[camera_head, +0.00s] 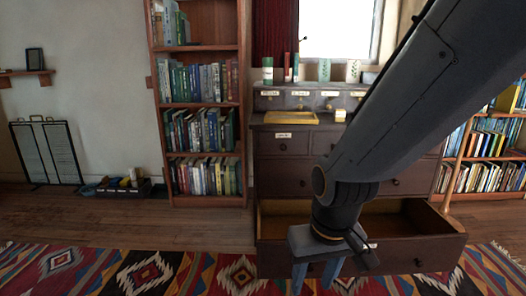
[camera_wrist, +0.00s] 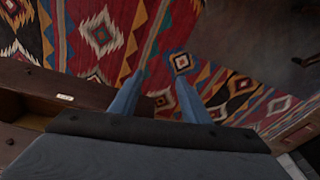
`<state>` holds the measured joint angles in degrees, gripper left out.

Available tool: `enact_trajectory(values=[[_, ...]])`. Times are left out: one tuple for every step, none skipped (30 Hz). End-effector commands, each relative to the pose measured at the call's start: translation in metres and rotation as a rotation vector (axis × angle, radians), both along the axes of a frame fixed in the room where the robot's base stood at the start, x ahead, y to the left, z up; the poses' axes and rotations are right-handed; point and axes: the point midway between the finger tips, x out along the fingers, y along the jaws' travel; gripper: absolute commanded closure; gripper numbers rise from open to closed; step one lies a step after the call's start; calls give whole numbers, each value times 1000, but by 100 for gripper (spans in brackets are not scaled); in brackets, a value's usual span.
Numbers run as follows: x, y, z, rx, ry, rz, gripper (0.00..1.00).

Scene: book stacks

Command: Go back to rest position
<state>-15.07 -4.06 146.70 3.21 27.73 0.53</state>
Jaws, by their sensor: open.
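My gripper (camera_head: 317,275) is in front of the dark wooden dresser, pointing down, with its two blue fingers apart and nothing between them. In the wrist view my gripper (camera_wrist: 157,88) shows both fingers spread over the patterned rug. The arm comes in from the upper right and hides part of the dresser. The dresser's bottom drawer (camera_head: 430,250) is pulled out, and the part of its inside that shows looks empty. In the wrist view a drawer edge with a pale label (camera_wrist: 65,97) lies left of the fingers.
A patterned rug (camera_head: 120,272) covers the floor in front. A tall bookcase (camera_head: 157,90) stands left of the dresser, and another bookcase (camera_head: 447,180) is at the right. A yellow tray (camera_head: 290,118) and small containers sit on the dresser. Floor at the left is mostly clear.

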Motion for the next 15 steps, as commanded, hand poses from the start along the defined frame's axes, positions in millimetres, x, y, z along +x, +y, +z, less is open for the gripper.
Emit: enact_trajectory(values=[[-8,17,4,4,8,44,57],[-14,25,6,6,15,66,57],[-22,37,8,10,25,95,57],[-28,44,10,11,33,115,57],[-33,50,12,13,39,134,57],[-40,58,14,14,46,156,57],[-45,63,15,14,53,171,57],[-49,68,16,16,58,185,57],[-55,73,18,17,65,202,57],[-59,77,19,18,70,215,57],[-63,81,20,19,74,227,57],[-68,86,21,20,79,242,57],[-72,89,22,20,83,254,57],[-75,92,23,20,88,264,57],[-80,96,24,20,92,279,57]])
